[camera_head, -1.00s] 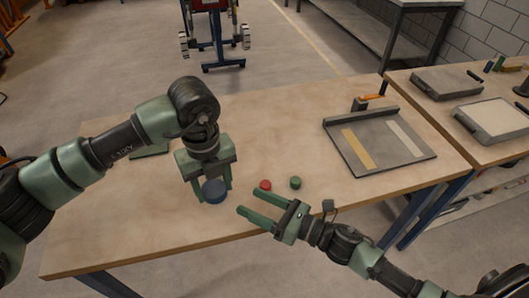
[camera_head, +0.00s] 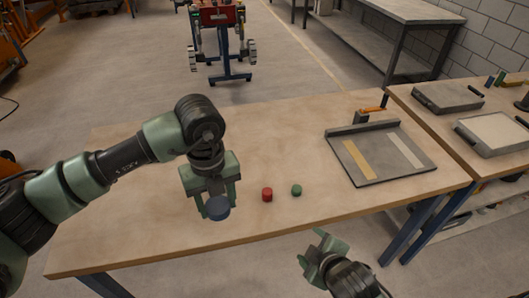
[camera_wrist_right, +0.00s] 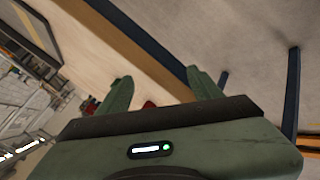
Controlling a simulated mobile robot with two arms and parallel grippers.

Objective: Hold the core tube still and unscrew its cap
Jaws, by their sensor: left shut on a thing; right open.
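A blue round thing (camera_head: 217,208), seemingly the core tube with its cap, is between the fingers of my left gripper (camera_head: 216,200) near the table's front edge. The gripper comes down from above and is shut on it; cap and tube cannot be told apart. My right gripper (camera_head: 317,248) is open and empty, in front of the table edge, right of and apart from the blue thing. Its two spread fingers (camera_wrist_right: 157,80) show in the right wrist view.
A red cylinder (camera_head: 267,194) and a green one (camera_head: 296,190) stand on the wooden table (camera_head: 300,130) right of my left gripper. A grey tray (camera_head: 349,171) with two strips lies farther right. Table space behind the cylinders is clear.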

